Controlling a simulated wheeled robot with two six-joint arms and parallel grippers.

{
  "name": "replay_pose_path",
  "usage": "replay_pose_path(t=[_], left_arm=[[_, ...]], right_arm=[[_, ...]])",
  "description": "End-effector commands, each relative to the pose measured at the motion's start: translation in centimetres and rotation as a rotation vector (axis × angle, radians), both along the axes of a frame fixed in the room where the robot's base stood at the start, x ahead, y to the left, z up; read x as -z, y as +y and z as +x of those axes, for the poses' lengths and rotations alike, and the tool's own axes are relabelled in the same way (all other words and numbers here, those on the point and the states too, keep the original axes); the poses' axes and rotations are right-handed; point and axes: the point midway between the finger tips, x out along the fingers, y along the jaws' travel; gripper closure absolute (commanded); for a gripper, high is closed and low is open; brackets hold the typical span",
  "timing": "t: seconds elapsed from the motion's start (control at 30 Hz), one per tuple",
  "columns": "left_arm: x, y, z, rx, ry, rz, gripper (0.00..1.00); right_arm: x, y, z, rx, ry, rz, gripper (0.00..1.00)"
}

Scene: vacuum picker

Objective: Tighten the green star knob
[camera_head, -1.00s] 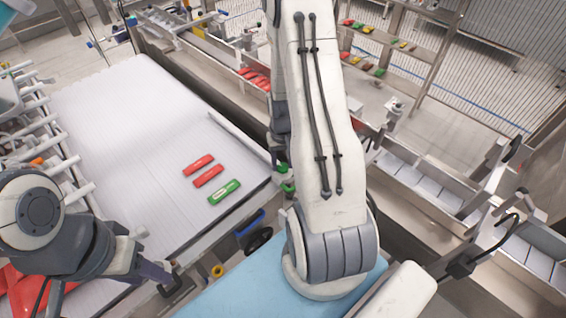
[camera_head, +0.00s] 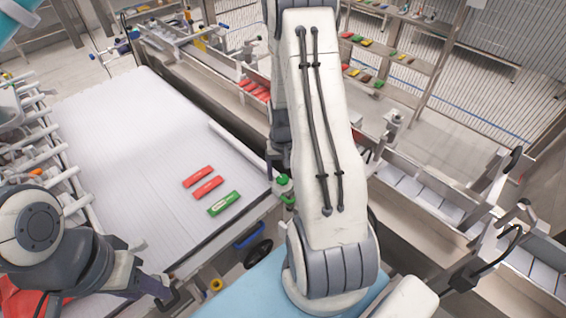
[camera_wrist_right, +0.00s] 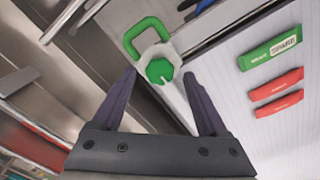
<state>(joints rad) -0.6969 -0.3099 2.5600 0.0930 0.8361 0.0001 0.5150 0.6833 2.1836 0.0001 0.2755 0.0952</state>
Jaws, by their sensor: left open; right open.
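The green star knob (camera_wrist_right: 159,70) sits on a pale round mount at the table corner in the right wrist view. My right gripper (camera_wrist_right: 159,75) is open, with one dark finger on each side of the knob; I cannot tell whether they touch it. In the head view a green part (camera_head: 283,180) shows at that corner, beside my right arm, which hides most of the right gripper. My left gripper (camera_head: 167,291) is open and empty at the lower left, near the front edge of the white table.
Two red labels (camera_head: 208,187) and one green label (camera_head: 223,203) lie on the white table (camera_head: 120,130). A green loop handle (camera_wrist_right: 146,36) is beside the knob. A blue handle (camera_head: 249,236) is on the table's front edge. Metal rails and bins stand to the right.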

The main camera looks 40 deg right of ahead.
Motion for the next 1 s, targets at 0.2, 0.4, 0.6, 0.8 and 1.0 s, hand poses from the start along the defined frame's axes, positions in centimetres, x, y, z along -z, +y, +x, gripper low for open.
replay_pose_path(t=[0.2, 0.4, 0.6, 0.8, 1.0], left_arm=[[1.0, 0.0, 0.0, -0.001, 0.000, 0.000, 0.53], [1.6, 0.0, 0.0, -0.003, 0.000, 0.000, 0.53], [1.8, 0.0, 0.0, -0.003, 0.000, 0.000, 0.53], [1.8, 0.0, 0.0, -0.003, 0.000, 0.000, 0.53], [1.8, 0.0, 0.0, -0.003, 0.000, 0.000, 0.53]], right_arm=[[-3.7, -0.1, 0.1, 0.000, -0.007, -0.004, 0.24], [-7.2, 0.0, 0.1, 0.001, -0.005, -0.003, 0.24], [-9.2, 0.0, 0.0, 0.001, -0.002, -0.002, 0.24], [-9.6, 0.0, 0.0, 0.001, 0.000, 0.000, 0.24], [-9.6, 0.0, 0.0, 0.001, -0.001, -0.001, 0.24]])
